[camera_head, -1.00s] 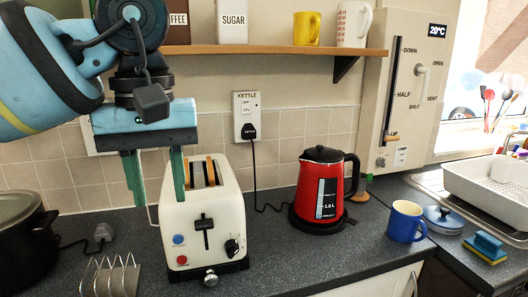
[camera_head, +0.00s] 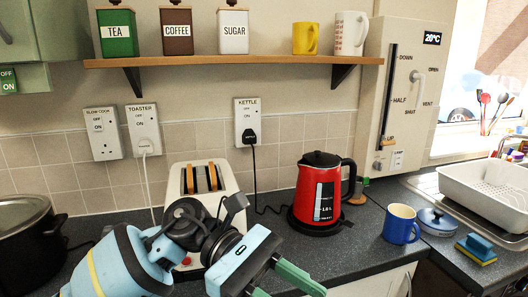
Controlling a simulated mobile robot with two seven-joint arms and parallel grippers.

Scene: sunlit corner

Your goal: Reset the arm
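My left arm comes in from the lower left. Its gripper (camera_head: 288,292) is low in front of the toaster, with green fingers pointing down to the right. The fingers are apart with nothing seen between them, and their tips are at or past the bottom edge. The cream toaster (camera_head: 228,183) stands behind my arm, which hides most of its front. Two brown slices of bread (camera_head: 211,178) show in its slots. My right gripper is not in view.
A red kettle (camera_head: 314,190) stands right of the gripper, with a blue mug (camera_head: 401,224) farther right. A black slow cooker (camera_head: 27,225) is at the left. A shelf (camera_head: 200,61) with canisters hangs above. Counter between kettle and mug is clear.

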